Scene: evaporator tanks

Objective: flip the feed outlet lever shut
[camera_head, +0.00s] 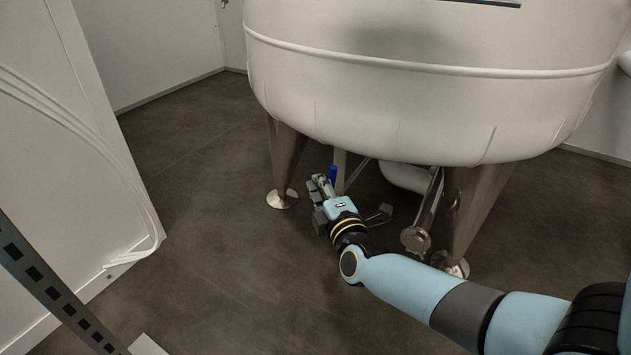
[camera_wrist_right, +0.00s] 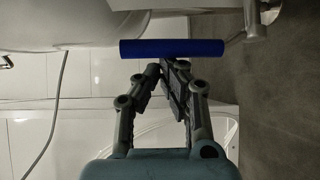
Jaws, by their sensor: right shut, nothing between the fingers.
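The feed outlet lever shows as a blue handle (camera_head: 333,175) below the big white tank, by a metal pipe. In the wrist view the blue handle (camera_wrist_right: 172,48) lies across the picture just past my fingertips. My right gripper (camera_head: 321,186) is low under the tank's front edge, beside the handle. In the wrist view its fingers (camera_wrist_right: 167,70) are closed together with nothing between them. I cannot tell whether the fingertips touch the handle. The lever's pivot and valve body are mostly hidden. My left gripper is not in view.
The white tank (camera_head: 420,100) hangs low over my right arm on metal legs (camera_head: 286,160). A capped metal pipe (camera_head: 416,238) stands right of the gripper. A white panel with hoses (camera_head: 75,130) is at the left. The dark floor (camera_head: 220,240) between is clear.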

